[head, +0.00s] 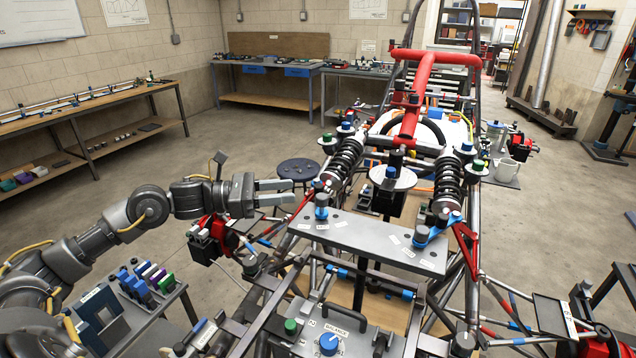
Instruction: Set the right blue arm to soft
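The right blue arm (436,231) is on the right part of a grey plate (365,233) across the chassis. It slants up to the right from a grey-topped knob. Small white labels lie around it, too small to read. A second blue piece with a grey cap (321,207) stands at the plate's left end. My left gripper (285,191) comes in from the left, its two fingers apart with nothing visible between them. It is left of the plate and apart from the right blue arm. My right gripper is not in view.
Two black coil shock absorbers (343,160) (447,185) rise behind the plate. A red tube frame (412,95) stands farther back. A balance panel with a blue dial (328,343) is in front. A side table with coloured blocks (140,283) is at lower left.

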